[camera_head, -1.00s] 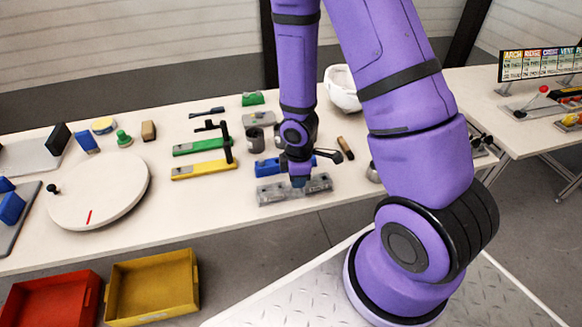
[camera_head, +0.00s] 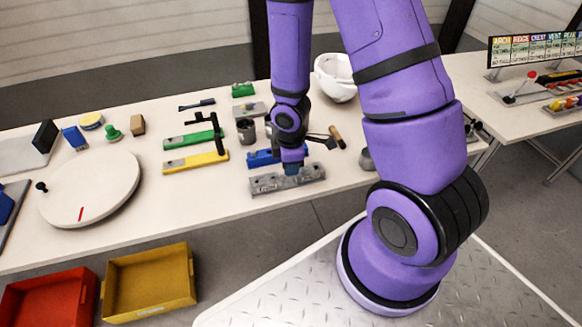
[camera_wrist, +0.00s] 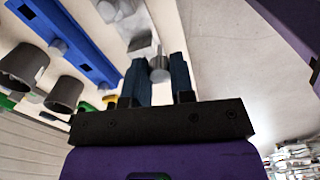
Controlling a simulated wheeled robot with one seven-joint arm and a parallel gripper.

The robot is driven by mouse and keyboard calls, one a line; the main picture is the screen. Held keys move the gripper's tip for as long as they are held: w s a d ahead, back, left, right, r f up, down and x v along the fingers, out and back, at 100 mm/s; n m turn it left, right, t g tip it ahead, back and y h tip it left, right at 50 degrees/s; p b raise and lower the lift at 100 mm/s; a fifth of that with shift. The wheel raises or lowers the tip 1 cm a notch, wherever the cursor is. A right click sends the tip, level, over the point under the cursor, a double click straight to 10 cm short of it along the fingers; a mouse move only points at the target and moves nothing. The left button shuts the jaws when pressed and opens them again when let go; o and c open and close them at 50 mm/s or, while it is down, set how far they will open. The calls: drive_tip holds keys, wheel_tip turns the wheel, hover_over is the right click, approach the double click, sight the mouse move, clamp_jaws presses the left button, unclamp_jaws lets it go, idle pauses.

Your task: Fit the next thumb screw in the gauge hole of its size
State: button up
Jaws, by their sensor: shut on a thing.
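The grey gauge block (camera_head: 262,186) lies along the front edge of the table in the head view. My gripper (camera_head: 291,169) is over its middle, pointing down. In the wrist view the two blue fingers of my gripper (camera_wrist: 161,76) are shut on a grey thumb screw (camera_wrist: 158,72). Part of a pale grey block, seemingly the gauge (camera_wrist: 141,45), shows just beyond the fingertips. I cannot tell whether the screw's tip is in a hole or above it. The fingertips hide that spot in the head view.
A blue bar (camera_head: 262,158) lies just behind the gauge. A grey cup (camera_head: 246,131), green bar (camera_head: 188,139) and yellow bar (camera_head: 196,163) stand left of it. A wooden-handled tool (camera_head: 337,136) and white helmet shell (camera_head: 335,77) are at right. Table between turntable (camera_head: 95,185) and bars is clear.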

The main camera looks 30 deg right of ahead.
drive_tip(key=shift+w+d+r, duration=0.1)
drive_tip(key=shift+w+r, duration=0.1)
drive_tip(key=shift+r, duration=0.6)
drive_tip(key=shift+w+r, duration=0.15)
drive_tip(key=shift+r, duration=0.65)
drive_tip(key=w+a+f, duration=0.4)
drive_tip(key=w+a, duration=0.2)
drive_tip(key=a, duration=0.1)
drive_tip(key=shift+a+f, duration=0.15)
drive_tip(key=shift+a, duration=0.2)
drive_tip(key=shift+f, duration=2.7)
idle(2.6)
